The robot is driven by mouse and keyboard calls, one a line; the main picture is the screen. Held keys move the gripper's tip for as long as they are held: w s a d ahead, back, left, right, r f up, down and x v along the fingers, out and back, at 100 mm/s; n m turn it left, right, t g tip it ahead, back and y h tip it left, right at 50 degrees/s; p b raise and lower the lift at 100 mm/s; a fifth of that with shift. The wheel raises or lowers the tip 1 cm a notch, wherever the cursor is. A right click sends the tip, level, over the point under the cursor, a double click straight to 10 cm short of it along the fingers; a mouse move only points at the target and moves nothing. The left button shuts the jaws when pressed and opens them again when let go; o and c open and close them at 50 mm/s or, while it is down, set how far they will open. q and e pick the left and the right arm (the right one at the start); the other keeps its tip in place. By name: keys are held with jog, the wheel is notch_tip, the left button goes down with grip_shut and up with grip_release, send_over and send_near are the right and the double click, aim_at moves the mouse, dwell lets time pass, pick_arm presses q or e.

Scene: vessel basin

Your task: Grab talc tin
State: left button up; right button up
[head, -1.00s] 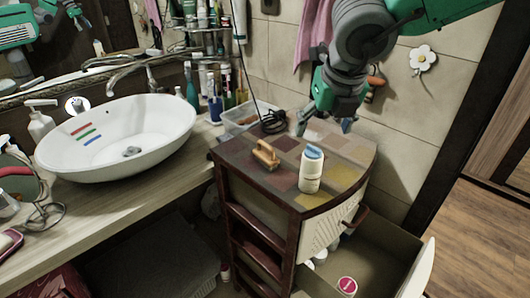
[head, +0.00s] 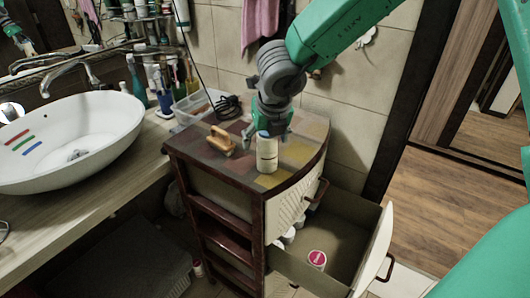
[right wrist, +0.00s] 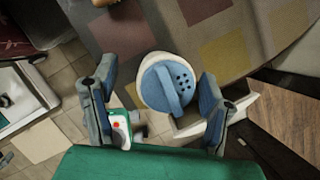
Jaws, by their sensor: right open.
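The talc tin (head: 267,155) is a white cylinder standing upright on the tiled top of the small cabinet (head: 215,170). Its blue perforated lid (right wrist: 169,86) shows from above in the right wrist view. My right gripper (head: 268,135) is right at the top of the tin, coming from above and behind. In the right wrist view my right gripper (right wrist: 155,108) has its fingers apart, one on each side of the lid, with gaps visible. The gripper hides part of the lid in the head view. My left gripper is not in view.
A wooden-handled brush (head: 220,141) lies left of the tin on the cabinet. A coiled black cable (head: 228,106) and a clear bin (head: 192,107) are behind. An open drawer (head: 345,240) juts out below right, holding white containers. A basin (head: 70,140) stands at left.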

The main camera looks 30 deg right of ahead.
jog(key=shift+w+f, duration=0.1)
jog(key=shift+f, duration=0.1)
jog(key=shift+d, duration=0.2)
jog(key=shift+d, duration=0.2)
jog(key=c, duration=1.4)
jog(key=shift+a, duration=0.15)
jog(key=shift+r, duration=0.1)
